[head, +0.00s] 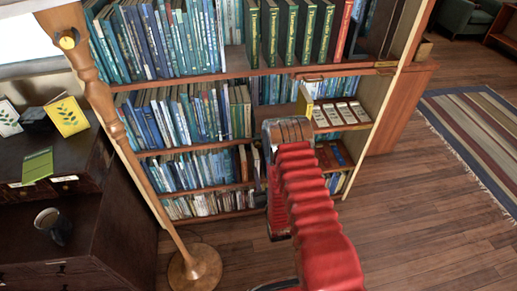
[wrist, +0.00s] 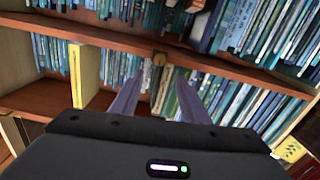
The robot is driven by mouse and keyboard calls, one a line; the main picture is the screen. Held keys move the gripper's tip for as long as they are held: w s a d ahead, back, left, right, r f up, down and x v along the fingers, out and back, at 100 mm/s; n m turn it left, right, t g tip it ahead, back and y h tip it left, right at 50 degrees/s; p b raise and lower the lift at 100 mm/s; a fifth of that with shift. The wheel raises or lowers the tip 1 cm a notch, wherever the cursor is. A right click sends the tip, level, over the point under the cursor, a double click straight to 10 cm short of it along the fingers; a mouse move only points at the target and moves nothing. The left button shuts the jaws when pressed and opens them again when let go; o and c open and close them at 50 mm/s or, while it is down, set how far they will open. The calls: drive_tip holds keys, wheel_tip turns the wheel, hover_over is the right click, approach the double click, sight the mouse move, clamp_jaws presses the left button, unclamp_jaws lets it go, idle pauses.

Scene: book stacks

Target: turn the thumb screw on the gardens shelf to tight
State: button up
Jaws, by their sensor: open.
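In the head view my red arm covers part of the bookcase, and I cannot make out this screw there.
Books fill the shelves around the screw. A yellow book (wrist: 84,76) stands left of the fingers in the wrist view. In the head view, a wooden post (head: 118,130) stands at the left beside a dark cabinet (head: 125,215).

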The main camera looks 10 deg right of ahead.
sight(258, 146)
drive_tip(key=w, duration=1.3)
drive_tip(key=shift+w, duration=0.4)
drive_tip(key=shift+c, duration=0.2)
drive_tip(key=c, duration=0.9)
